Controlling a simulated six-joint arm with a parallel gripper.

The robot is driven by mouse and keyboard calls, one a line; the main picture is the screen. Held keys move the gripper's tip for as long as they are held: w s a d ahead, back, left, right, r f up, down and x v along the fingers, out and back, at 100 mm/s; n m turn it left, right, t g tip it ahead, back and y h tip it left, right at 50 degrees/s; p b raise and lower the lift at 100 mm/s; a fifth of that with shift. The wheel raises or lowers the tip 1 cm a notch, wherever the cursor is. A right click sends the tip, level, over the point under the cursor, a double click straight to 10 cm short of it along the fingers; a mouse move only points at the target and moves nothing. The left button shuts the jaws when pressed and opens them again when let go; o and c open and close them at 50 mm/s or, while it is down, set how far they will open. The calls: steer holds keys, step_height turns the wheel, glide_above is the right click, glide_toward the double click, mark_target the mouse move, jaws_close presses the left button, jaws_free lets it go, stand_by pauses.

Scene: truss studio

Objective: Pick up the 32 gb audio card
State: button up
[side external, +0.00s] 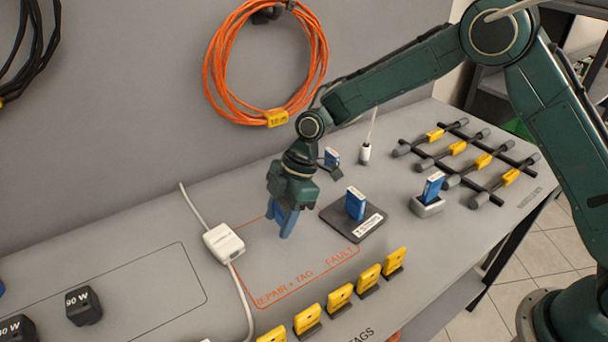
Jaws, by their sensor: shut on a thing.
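My gripper (284,222) is over the orange-outlined repair and tag area, left of the dark pad. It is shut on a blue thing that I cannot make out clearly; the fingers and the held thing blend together. A blue card with a white label (355,204) stands upright on the dark pad (374,233). Another blue card (433,186) stands in a small grey holder (427,206) to the right. A third blue card (332,157) is behind, near my wrist. The card labels are too small to read, so I cannot tell which is 32 gb.
A white adapter on a cable (223,243) lies left of my gripper. Yellow tags (340,298) stand along the front edge. A rack with yellow-banded dark pieces (483,160) is at the right. Black 90 W blocks (83,306) are front left. An orange cable coil (265,62) hangs behind.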

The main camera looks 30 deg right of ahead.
mark_target(279, 206)
step_height(279, 206, up, 17)
stand_by(0.4)
stand_by(0.5)
